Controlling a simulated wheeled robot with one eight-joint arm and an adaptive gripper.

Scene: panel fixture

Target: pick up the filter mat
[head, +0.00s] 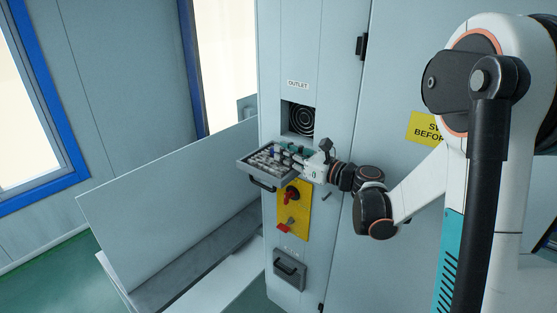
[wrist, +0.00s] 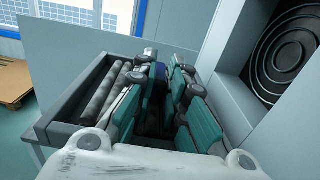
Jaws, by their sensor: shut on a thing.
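The filter mat (wrist: 105,90) appears as a grey, ridged piece lying in the pulled-out drawer; it also shows in the head view (head: 264,161). My gripper (wrist: 158,76) reaches into the drawer from the right in the head view, its teal-padded fingers on either side of a narrow dark blue piece. This blue piece looks like part of the mat, but the join is hidden. The gripper is shut on it. The fingers hide the right part of the mat, and I cannot tell whether it is lifted off the drawer floor.
The grey drawer (head: 258,180) sticks out of the cabinet below the round outlet grille (head: 301,121). Below it are a yellow panel with a red switch (head: 292,194) and a second drawer front (head: 289,269). A large pale panel (head: 165,215) stands left of it.

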